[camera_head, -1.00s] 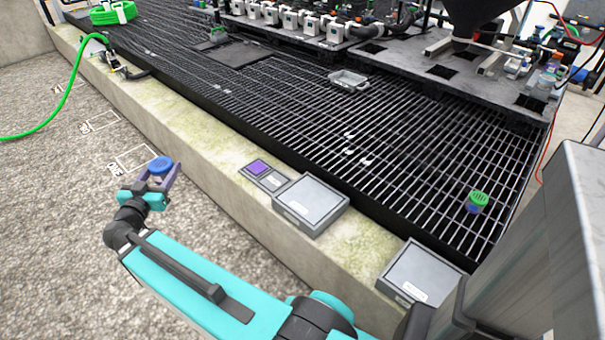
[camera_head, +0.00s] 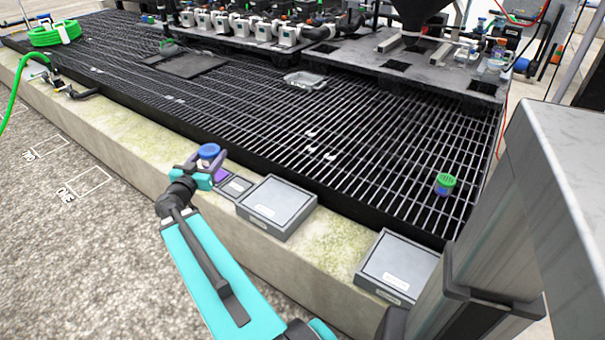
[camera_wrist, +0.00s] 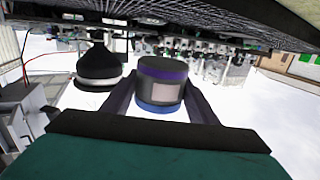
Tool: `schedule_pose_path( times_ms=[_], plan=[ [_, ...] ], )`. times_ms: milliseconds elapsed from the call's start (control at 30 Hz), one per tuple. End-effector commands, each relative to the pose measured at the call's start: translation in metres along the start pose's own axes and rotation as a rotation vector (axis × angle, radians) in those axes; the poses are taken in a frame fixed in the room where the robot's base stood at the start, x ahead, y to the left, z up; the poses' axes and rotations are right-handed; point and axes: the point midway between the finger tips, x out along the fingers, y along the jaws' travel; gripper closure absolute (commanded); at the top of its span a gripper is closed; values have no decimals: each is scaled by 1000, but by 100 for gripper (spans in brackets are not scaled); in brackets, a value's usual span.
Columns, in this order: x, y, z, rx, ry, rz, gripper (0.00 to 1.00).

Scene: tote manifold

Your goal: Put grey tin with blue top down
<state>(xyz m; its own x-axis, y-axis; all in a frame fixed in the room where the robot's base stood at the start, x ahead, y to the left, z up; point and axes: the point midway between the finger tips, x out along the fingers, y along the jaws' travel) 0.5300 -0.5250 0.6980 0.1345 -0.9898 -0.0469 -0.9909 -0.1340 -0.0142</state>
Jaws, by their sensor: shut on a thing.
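My gripper (camera_head: 206,163) is shut on the grey tin with the blue top (camera_head: 208,151), with the blue top facing up in the head view. The wrist view, which looks upside down, shows the tin (camera_wrist: 161,88) between both fingers, with a grey body, a purple band, a pale label and the blue top at the lower end of the picture. In the head view the gripper is over the concrete ledge, just left of and partly in front of a purple square (camera_head: 222,174). I cannot tell its height above the ledge.
A grey scale-like box (camera_head: 277,204) and another (camera_head: 399,263) sit on the ledge (camera_head: 130,135). A small dark pad (camera_head: 236,187) lies beside the purple square. A green-topped tin (camera_head: 444,184) stands on the black grating (camera_head: 400,150), with a grey tray (camera_head: 305,79) further back.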

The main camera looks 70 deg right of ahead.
Motion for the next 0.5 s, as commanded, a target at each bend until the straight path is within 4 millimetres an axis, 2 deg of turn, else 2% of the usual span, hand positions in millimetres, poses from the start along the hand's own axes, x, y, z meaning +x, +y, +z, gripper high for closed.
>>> schedule_pose_path(
  times_ms=[100, 500],
  plan=[
    [26, 31, 12, 1, 1, 38, 71],
    [96, 135, 38, 3, 3, 149, 71]
  ],
)
